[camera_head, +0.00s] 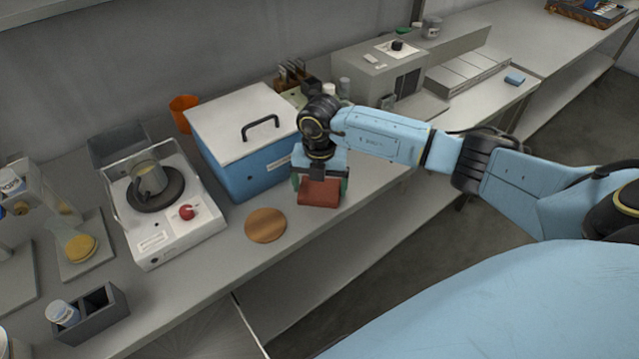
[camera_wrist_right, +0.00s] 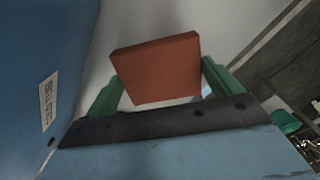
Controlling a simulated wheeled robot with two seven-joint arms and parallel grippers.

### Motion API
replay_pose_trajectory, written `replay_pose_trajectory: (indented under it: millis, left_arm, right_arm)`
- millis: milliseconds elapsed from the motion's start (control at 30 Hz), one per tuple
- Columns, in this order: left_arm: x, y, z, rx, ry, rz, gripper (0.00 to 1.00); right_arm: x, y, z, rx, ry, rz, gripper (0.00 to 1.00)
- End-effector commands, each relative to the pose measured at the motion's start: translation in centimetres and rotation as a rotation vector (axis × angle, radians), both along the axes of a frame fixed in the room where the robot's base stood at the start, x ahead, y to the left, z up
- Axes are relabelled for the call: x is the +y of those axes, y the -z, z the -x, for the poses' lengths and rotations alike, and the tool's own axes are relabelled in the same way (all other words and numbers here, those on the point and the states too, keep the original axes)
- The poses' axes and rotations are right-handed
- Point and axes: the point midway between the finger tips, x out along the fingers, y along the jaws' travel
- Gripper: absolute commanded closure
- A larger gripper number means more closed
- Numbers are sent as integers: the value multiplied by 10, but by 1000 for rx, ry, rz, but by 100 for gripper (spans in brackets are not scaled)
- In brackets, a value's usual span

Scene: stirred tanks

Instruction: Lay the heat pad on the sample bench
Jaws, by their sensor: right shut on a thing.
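The heat pad, a flat reddish-brown block (camera_head: 319,192), is between the fingers of my right gripper (camera_head: 320,184), in front of the blue box and near the bench's front edge. In the right wrist view the same red-brown pad (camera_wrist_right: 158,70) sits between the two green fingers of the right gripper (camera_wrist_right: 155,90), which is shut on it. I cannot tell whether the pad touches the grey bench top (camera_head: 200,290) below it. My left gripper is not in view.
A blue box with a white lid (camera_head: 240,125) stands close left of the right gripper. A round wooden disc (camera_head: 265,225) lies in front. A white hotplate stirrer (camera_head: 165,215) holds a beaker (camera_head: 148,178). A dark rack (camera_head: 88,314) stands at front left. An orange cup (camera_head: 184,113) is behind.

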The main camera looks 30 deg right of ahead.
Motion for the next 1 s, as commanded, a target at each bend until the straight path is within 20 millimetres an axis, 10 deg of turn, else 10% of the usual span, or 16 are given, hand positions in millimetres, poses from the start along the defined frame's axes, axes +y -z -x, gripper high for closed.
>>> replay_pose_trajectory:
  millis: [333,367,433,767,1000]
  left_arm:
    - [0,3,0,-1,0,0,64]
    - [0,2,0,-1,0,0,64]
    - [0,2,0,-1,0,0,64]
    - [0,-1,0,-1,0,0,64]
    - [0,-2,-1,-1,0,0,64]
  right_arm:
    - [0,4,0,-2,-1,-1,32]
    - [0,4,0,-2,-1,-1,7]
    - [0,3,0,-1,-1,0,0]
    - [0,-5,-1,-3,0,-1,0]
    - [0,-51,-1,-7,-1,1,0]
